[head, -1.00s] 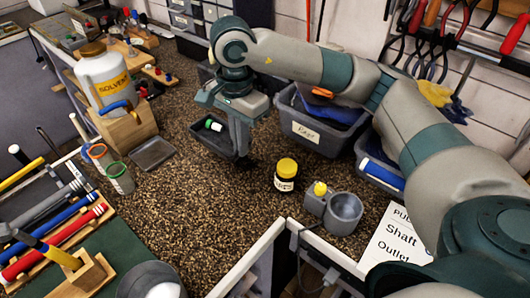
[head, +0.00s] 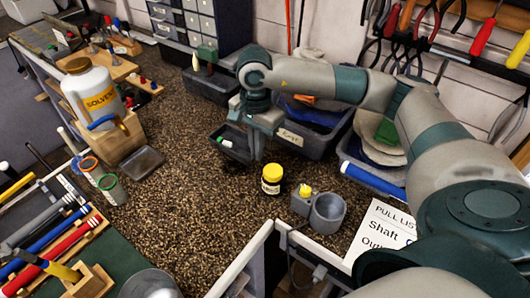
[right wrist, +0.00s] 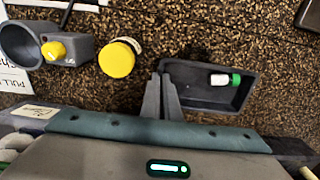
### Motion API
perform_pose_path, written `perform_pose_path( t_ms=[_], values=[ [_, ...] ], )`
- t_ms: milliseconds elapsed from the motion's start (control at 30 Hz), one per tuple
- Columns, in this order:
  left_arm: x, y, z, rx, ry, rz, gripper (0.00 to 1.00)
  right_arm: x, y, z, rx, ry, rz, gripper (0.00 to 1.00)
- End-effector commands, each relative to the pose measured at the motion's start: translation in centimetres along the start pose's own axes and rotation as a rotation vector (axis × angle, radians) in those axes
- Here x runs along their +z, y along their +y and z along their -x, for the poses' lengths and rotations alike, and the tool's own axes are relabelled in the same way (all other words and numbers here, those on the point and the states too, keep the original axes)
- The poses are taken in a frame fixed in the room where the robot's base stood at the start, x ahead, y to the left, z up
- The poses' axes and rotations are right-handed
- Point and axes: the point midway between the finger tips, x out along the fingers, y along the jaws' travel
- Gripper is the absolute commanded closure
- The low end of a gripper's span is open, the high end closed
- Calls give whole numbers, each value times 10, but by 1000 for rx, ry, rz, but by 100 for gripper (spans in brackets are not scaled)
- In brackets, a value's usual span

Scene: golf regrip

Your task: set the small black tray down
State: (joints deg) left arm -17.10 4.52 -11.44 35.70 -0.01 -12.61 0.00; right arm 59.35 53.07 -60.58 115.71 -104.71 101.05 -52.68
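The small black tray (head: 236,153) is in the middle of the head view, over the brown speckled bench top. A small white bottle with a green cap (head: 224,141) lies in it. My right gripper (head: 257,152) is at the tray's right end. In the right wrist view the fingers (right wrist: 161,88) are close together at the left wall of the tray (right wrist: 205,101), shut on that wall. The bottle lies at the tray's right side there (right wrist: 222,80). I cannot tell whether the tray's underside touches the bench. My left gripper is not in view.
A yellow-capped jar (head: 272,180) and a grey cup holder (head: 327,212) stand in front of the gripper. A labelled grey bin (head: 308,141) is behind it. A flat dark dish (head: 142,162) and the solvent bottle (head: 95,95) are left. Bench between is clear.

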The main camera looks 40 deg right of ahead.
Motion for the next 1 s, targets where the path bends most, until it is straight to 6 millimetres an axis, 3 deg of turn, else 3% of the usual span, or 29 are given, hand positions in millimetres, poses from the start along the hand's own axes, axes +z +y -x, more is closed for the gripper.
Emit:
perform_pose_path(
  t_ms=[233, 667, 1000],
  values=[
    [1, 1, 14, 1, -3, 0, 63, -27, 6, -15, -1, -1, -1, 100],
    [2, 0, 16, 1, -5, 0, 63, -28, 6, -19, 0, -1, 1, 100],
    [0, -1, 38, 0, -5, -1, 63, -28, 7, -53, 1, -1, 0, 100]
  ],
)
